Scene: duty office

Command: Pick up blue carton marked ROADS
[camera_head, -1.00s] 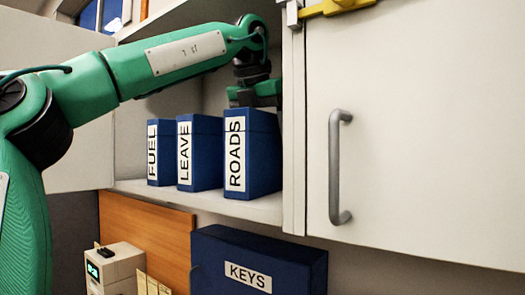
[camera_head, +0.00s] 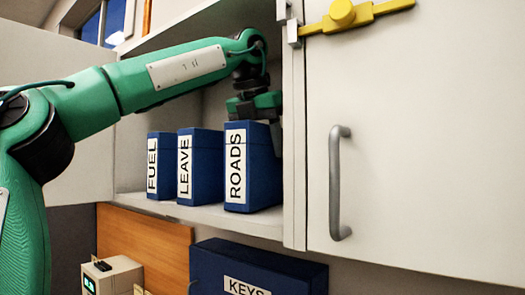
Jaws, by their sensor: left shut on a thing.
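The blue ROADS carton (camera_head: 262,170) stands upright on the cabinet shelf, at the right end of a row of three blue cartons. Its white label with black letters faces me. My left gripper (camera_head: 256,125) comes down from above and is shut on the ROADS carton near its top. One grey finger shows along the carton's right side; the other finger is hidden. The carton's base appears to rest on the shelf. My right gripper is not in view.
The LEAVE carton (camera_head: 206,165) and the FUEL carton (camera_head: 164,163) stand close on the left. The cabinet door (camera_head: 420,150) with a grey handle (camera_head: 337,185) is just to the right. Below the shelf (camera_head: 215,216) are a blue KEYS box (camera_head: 215,265) and a beige device (camera_head: 120,275).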

